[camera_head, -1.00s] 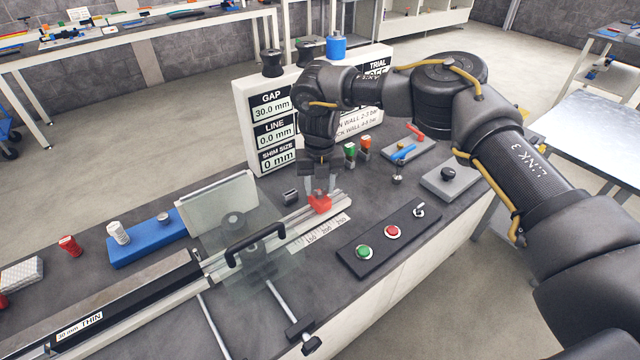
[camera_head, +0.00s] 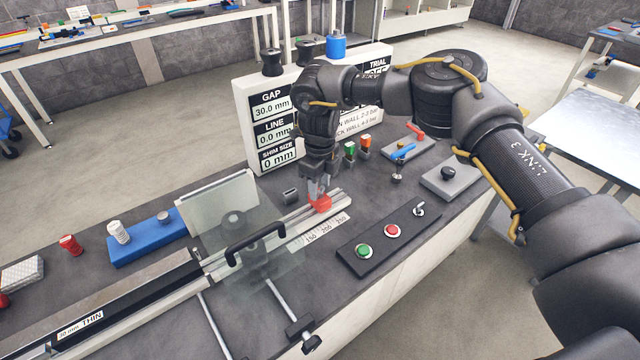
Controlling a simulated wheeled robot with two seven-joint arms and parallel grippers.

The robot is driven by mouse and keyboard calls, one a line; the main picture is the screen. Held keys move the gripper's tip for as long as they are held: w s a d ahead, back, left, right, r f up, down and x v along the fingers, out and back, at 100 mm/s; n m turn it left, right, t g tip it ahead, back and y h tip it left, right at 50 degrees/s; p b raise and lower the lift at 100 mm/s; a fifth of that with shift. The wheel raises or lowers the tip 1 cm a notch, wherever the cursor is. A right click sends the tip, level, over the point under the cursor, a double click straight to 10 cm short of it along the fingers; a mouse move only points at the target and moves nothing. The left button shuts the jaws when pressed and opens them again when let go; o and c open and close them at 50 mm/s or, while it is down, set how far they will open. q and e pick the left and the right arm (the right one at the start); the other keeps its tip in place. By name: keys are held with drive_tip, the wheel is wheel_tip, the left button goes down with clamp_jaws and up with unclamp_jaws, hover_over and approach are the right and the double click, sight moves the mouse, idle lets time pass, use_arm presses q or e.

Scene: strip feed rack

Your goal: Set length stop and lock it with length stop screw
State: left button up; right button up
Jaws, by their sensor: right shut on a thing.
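The length stop is a red block (camera_head: 320,204) on the light metal rail (camera_head: 291,217), above the right part of the white number scale (camera_head: 322,232). My right gripper (camera_head: 318,192) reaches straight down to it from above and is shut on it. The length stop screw cannot be made out; the gripper may cover it. My left gripper is not in view.
A clear guard with a black handle (camera_head: 255,242) stands over the rail to the left. A black control box (camera_head: 389,238) with green and red buttons lies in front. A display panel (camera_head: 262,128) stands behind, reading GAP 30.0 mm. A small dark block (camera_head: 290,197) lies just behind the rail.

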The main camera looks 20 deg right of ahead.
drive_tip(key=shift+n, duration=0.7)
drive_tip(key=o, duration=1)
wheel_tip(320, 180, up, 11)
drive_tip(key=shift+f+b, duration=0.1)
drive_tip(key=shift+b, duration=0.8)
